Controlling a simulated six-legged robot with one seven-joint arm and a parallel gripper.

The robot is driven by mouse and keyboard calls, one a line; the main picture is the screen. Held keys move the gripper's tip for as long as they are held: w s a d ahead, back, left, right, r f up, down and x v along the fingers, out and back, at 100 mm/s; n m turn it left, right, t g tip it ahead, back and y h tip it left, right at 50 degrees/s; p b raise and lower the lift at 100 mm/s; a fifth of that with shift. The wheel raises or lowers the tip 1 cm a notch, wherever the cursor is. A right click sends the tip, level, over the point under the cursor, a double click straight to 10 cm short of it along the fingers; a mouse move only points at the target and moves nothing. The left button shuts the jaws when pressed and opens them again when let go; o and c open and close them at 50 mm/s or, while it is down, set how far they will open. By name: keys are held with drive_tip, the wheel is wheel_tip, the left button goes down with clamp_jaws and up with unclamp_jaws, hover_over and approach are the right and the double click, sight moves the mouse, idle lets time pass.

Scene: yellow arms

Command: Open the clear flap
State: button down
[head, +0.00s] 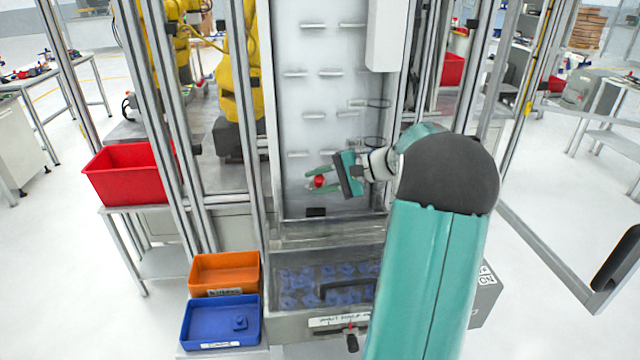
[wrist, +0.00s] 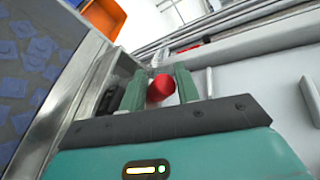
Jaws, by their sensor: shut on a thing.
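The clear flap (head: 318,268) is at the front of the machine's lower bin, with blue pieces showing through or below it. I cannot tell whether it is fully closed. A dark handle (head: 345,285) is at its right front. My gripper (head: 318,182) is in front of the white panel, above and apart from the flap. It is shut on a small red round object, which shows between the two green fingers in the wrist view (wrist: 160,89). The bin with blue pieces (wrist: 38,60) is at the left of the wrist view.
A white panel (head: 315,110) with rows of small ledges rises behind my gripper. Metal posts flank it. A red bin (head: 130,180), an orange tray (head: 222,270) and a blue tray (head: 215,318) stand at left. Yellow robot arms (head: 235,80) are behind the frame.

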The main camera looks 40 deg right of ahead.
drive_tip(key=shift+d+f, duration=0.1)
drive_tip(key=shift+f, duration=0.25)
drive_tip(key=c, duration=1.4)
unclamp_jaws()
drive_tip(key=shift+o, duration=1)
drive_tip(key=shift+w+d+f, duration=0.15)
drive_tip(key=shift+w, duration=0.05)
drive_tip(key=shift+s+r, duration=0.15)
drive_tip(key=shift+r, duration=0.4)
wheel_tip(320, 180, up, 3)
drive_tip(key=shift+f, duration=0.1)
drive_tip(key=s+a+r, duration=0.8)
drive_tip(key=s+r, duration=0.1)
drive_tip(key=s, duration=0.2)
drive_tip(key=shift+s+r, duration=0.25)
drive_tip(key=shift+s, duration=0.1)
